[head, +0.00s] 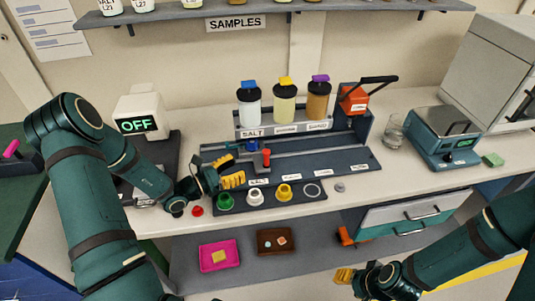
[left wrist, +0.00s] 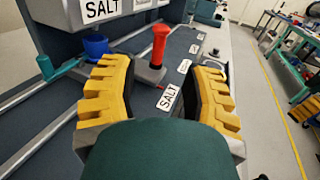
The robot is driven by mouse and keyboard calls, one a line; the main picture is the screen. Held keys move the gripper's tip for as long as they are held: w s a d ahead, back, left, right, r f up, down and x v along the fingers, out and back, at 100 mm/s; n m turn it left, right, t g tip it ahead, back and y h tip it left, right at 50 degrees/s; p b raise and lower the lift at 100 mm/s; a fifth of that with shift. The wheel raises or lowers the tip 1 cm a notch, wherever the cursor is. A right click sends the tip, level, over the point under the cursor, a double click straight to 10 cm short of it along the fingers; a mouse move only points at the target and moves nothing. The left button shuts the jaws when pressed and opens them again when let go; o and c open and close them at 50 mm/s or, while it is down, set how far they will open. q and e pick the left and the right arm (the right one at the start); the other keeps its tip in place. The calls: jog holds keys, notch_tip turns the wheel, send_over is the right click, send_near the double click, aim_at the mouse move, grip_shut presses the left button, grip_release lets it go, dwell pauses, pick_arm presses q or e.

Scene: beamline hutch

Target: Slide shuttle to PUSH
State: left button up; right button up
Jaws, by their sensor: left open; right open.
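The shuttle (head: 266,159) is a dark block with an upright red handle on the blue-grey rig, near the SALT label. In the left wrist view the red handle (left wrist: 159,45) stands ahead, between the lines of my two yellow fingers. My left gripper (head: 237,167) is open, just left of the handle, with a visible gap to it. It also shows in the left wrist view (left wrist: 164,66). Small labels (head: 321,174) run along the track; I cannot read which says PUSH. My right gripper (head: 345,275) is open and empty, low at the right, away from the rig.
Three capped bottles (head: 284,105) stand behind the track. A row of rings and cups (head: 254,196) lies in front. An orange-red press with a black lever (head: 355,98) stands at the right end. A glass (head: 392,131) and a balance (head: 443,135) are further right.

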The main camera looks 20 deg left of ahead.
aim_at(266, 153)
pick_arm(q)
jog(key=x, duration=1)
jog(key=shift+w+d, duration=0.25)
jog(key=shift+w, duration=0.05)
jog(key=shift+o, duration=0.2)
grip_shut()
